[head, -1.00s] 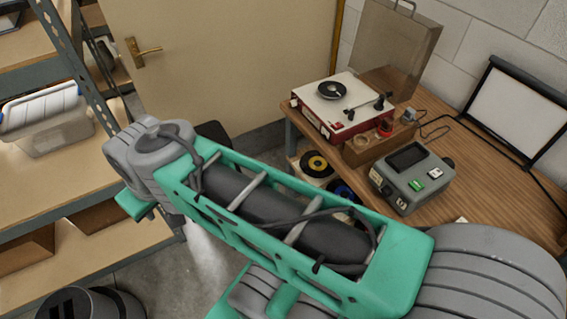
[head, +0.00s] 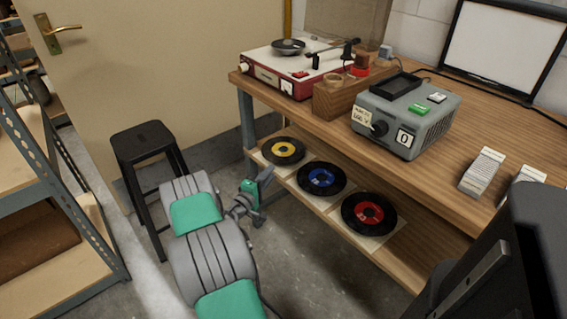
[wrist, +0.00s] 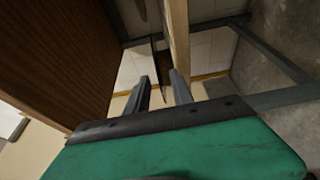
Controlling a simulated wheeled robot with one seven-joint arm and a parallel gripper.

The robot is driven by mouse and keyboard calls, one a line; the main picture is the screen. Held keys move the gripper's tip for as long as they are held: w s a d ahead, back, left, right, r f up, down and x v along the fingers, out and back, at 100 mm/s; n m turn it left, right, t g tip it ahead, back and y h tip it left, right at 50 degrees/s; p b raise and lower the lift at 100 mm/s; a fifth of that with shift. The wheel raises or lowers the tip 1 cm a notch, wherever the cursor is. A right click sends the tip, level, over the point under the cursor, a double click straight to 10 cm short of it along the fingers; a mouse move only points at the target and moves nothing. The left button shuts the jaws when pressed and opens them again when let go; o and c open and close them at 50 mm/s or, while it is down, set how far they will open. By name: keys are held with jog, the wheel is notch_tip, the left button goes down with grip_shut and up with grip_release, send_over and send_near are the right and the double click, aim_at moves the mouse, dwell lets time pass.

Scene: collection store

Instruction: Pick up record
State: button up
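Three black records lie flat in a row on pale sleeves on the lower shelf in the head view: one with a yellow label (head: 284,150), one with a blue label (head: 322,180) and one with a red label (head: 369,213). Another small dark disc (head: 288,46) lies on the record player. The task line does not say which record. My gripper (head: 266,178) is beside the shelf's front edge, near the yellow-label record and apart from it. In the wrist view my gripper (wrist: 161,78) has its two fingers apart with nothing held between them.
The wooden table (head: 500,125) bears a red record player (head: 275,75), a grey device (head: 405,125) and white card stacks (head: 482,168). The lower shelf (head: 395,262) runs beneath it. A black stool (head: 143,135) and a metal rack (head: 60,165) stand left.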

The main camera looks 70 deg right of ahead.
aim_at(280, 162)
jog(key=d, duration=0.4)
jog(key=s+d+b, duration=0.1)
jog(key=d, duration=0.2)
jog(key=shift+s+r, duration=0.1)
jog(key=shift+r, duration=0.2)
grip_shut()
dwell(0.9)
